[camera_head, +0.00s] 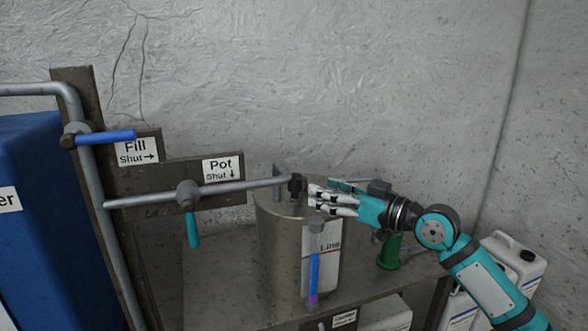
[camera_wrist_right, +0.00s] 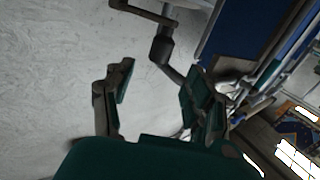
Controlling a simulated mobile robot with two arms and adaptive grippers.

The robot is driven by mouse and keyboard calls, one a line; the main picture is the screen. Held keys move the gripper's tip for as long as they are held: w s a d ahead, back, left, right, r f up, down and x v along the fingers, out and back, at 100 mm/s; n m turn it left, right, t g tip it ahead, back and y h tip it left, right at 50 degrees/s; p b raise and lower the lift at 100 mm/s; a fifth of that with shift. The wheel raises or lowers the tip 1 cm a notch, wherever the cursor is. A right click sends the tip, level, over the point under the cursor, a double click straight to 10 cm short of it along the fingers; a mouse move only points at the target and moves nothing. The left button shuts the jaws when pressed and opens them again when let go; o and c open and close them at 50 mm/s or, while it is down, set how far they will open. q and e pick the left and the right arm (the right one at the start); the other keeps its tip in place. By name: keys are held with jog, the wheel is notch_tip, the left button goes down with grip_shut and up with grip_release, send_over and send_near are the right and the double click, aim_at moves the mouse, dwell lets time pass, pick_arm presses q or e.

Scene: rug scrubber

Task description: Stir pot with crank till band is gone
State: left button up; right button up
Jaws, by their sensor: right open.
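The grey metal pot (camera_head: 283,250) stands on the bench. The crank (camera_head: 297,186), with a dark grip, shows at the top of the pot, just left of my right gripper's fingers. In the right wrist view the crank's dark grip (camera_wrist_right: 161,48) and bent rod lie just beyond the fingertips. My right gripper (camera_head: 314,197) is open over the pot's rim; its gap (camera_wrist_right: 157,78) looks empty. A tube (camera_head: 314,272) on the pot's front beside a "Line" label is blue with purple-pink at its bottom. The pot's inside is hidden. My left gripper is out of view.
A pipe with blue (camera_head: 106,137) and teal (camera_head: 193,230) valve handles runs left of the pot, with "Fill" and "Pot" signs. A green object (camera_head: 390,252) stands right on the bench (camera_head: 215,285). White jugs (camera_head: 513,265) stand far right; a blue tank (camera_head: 35,190) is left.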

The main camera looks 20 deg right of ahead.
aim_at(301, 180)
jog(key=p+x, duration=0.2)
jog(key=x, duration=0.5)
jog(key=shift+w+a+r, duration=0.15)
jog(key=shift+w+a, duration=0.1)
jog(key=shift+w, duration=0.1)
jog(key=shift+w+a+p, duration=0.3)
jog(key=shift+w+p, duration=0.05)
jog(key=shift+w, duration=0.1)
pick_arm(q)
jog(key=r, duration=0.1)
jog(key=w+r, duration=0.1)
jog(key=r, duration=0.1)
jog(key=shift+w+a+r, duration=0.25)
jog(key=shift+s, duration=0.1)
